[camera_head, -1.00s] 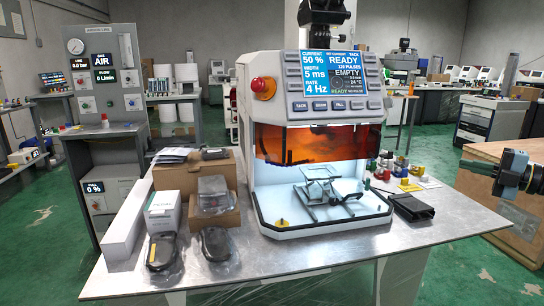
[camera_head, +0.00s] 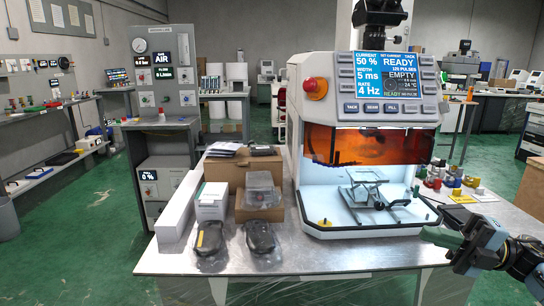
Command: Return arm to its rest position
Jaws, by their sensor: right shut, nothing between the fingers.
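My right gripper (camera_head: 447,237) shows at the lower right, its arm coming in from the right edge. Its fingers are shut and empty, pointing left, in front of the right part of the metal table (camera_head: 300,258). The machine (camera_head: 370,110) stands on the table with its screen reading READY and EMPTY. Its lit chamber holds a small stand (camera_head: 366,190) and a dark curved item beside it. The gripper is outside the chamber, to its lower right. My left gripper is not in view.
Two bagged dark items (camera_head: 260,237) lie at the table's front left, beside cardboard boxes (camera_head: 260,208) and a white box (camera_head: 211,201). Small coloured items (camera_head: 457,182) sit right of the machine. A grey gauge panel (camera_head: 165,85) stands behind at left. Green floor is open at left.

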